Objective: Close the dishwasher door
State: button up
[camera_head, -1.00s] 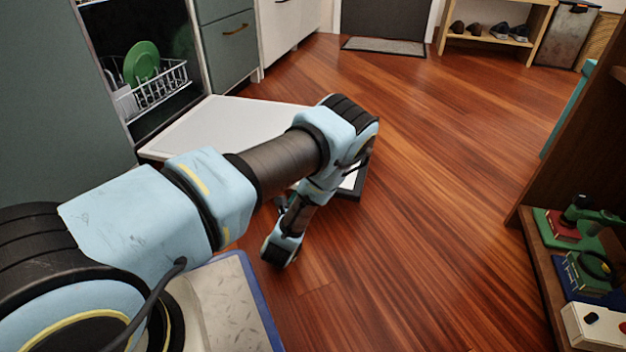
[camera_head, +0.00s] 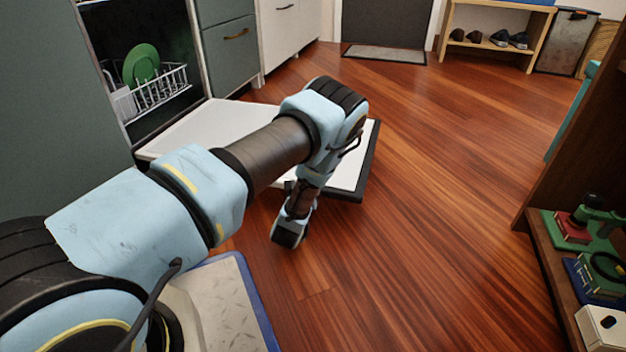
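The dishwasher (camera_head: 122,99) stands open at the left, with a green plate (camera_head: 141,63) in its white rack (camera_head: 160,90). Its door (camera_head: 205,120) is folded down and lies low and nearly flat over the floor, with a white inner face and a dark outer edge at the right. My arm crosses in front of the door and hides its middle. The end of my arm (camera_head: 289,232) points down just in front of the door's near edge. The fingers are too hidden and small to tell open from shut. I cannot tell whether it touches the door.
Grey-green cabinets (camera_head: 230,50) stand beside the dishwasher. A brown bookshelf (camera_head: 570,150) stands at the right. The wooden floor (camera_head: 430,200) between is clear.

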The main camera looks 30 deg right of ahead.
grip_shut()
dwell(1.0)
